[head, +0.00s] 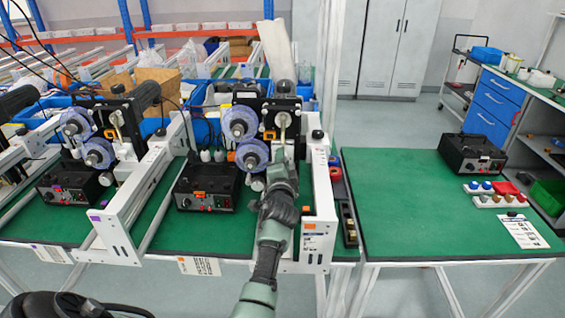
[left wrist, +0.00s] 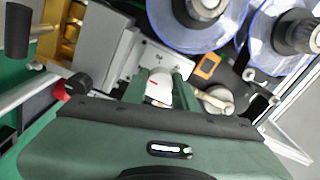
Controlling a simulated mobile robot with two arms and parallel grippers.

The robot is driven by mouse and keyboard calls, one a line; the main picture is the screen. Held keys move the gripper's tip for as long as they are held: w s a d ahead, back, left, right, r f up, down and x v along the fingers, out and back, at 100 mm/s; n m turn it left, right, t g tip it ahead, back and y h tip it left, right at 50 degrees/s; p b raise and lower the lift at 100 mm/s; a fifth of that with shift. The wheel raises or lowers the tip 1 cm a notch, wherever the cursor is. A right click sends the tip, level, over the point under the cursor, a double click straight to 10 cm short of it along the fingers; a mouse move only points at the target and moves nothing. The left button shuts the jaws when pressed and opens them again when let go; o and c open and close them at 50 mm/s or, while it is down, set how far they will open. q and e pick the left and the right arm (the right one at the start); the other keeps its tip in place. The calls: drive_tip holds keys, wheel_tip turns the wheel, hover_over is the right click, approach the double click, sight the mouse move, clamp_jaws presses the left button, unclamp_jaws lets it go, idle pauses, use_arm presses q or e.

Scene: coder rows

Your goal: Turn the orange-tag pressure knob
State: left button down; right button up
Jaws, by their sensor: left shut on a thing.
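My left gripper (head: 278,172) reaches up to the front of the right-hand coder machine (head: 317,190). In the left wrist view its two green fingers (left wrist: 159,82) are closed on either side of a white knob (left wrist: 158,92) with a red mark. The knob sits at the edge of a grey plate and is hidden behind the gripper in the head view. An orange tag (left wrist: 207,66) is on the machine close to the knob. It also shows in the head view (head: 270,135), just above the gripper. My right gripper is not in view.
Clear-blue reels (head: 252,155) stand just left of the gripper. A black control box (head: 206,187) sits below them. A second coder machine (head: 112,235) is to the left. The right green table (head: 400,215) holds another black box (head: 472,154) and is mostly clear.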

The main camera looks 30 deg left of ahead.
use_arm(q)
drive_tip(key=shift+r, duration=0.45)
drive_tip(key=c, duration=1.2)
unclamp_jaws()
drive_tip(key=shift+w, duration=0.1)
drive_tip(key=shift+o, duration=0.4)
drive_tip(key=shift+w+f, duration=0.1)
drive_tip(key=shift+f, duration=0.25)
drive_tip(key=v, duration=0.7)
drive_tip(key=shift+s+b, duration=0.4)
drive_tip(key=shift+b, duration=0.05)
drive_tip(key=shift+d, duration=0.15)
drive_tip(key=shift+s+f, duration=0.1)
